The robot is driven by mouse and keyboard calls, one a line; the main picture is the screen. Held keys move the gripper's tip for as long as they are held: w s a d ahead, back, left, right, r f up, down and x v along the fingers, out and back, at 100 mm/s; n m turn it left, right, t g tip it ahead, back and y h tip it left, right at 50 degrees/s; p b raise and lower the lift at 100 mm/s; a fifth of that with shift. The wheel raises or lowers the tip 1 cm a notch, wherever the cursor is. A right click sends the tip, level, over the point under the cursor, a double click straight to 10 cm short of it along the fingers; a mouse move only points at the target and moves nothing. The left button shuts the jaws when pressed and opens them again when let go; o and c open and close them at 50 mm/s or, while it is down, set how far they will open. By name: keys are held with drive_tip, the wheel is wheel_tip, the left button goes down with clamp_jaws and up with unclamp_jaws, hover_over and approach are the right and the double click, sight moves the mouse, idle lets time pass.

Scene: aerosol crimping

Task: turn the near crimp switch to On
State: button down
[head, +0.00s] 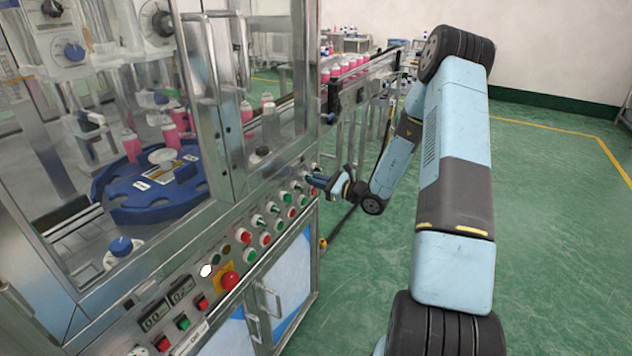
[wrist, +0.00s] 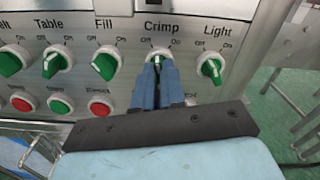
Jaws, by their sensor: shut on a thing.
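The crimp switch (wrist: 158,55) is a green knob with a white pointer under the "Crimp" label on the metal panel. Off is printed at its upper left and On at its upper right. Its pointer looks roughly upright, but the fingers cover most of the knob, so I cannot tell its exact setting. My gripper (wrist: 157,69) has its blue fingers closed on this knob. In the head view my gripper (head: 315,181) reaches the panel's far right end, where the crimp knob is too small to make out.
The light switch (wrist: 211,66) is right of the fingers, and the fill switch (wrist: 106,63) is left. Red and green push buttons (wrist: 99,106) sit below. A red emergency button (head: 230,281) is nearer on the panel. Green floor at right is clear.

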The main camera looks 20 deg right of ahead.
drive_tip(key=shift+m, duration=4.3)
drive_tip(key=c, duration=1.2)
unclamp_jaws()
drive_tip(key=shift+d, duration=0.1)
drive_tip(key=v, duration=1.3)
drive_tip(key=shift+s+d, duration=0.2)
drive_tip(key=shift+s, duration=0.05)
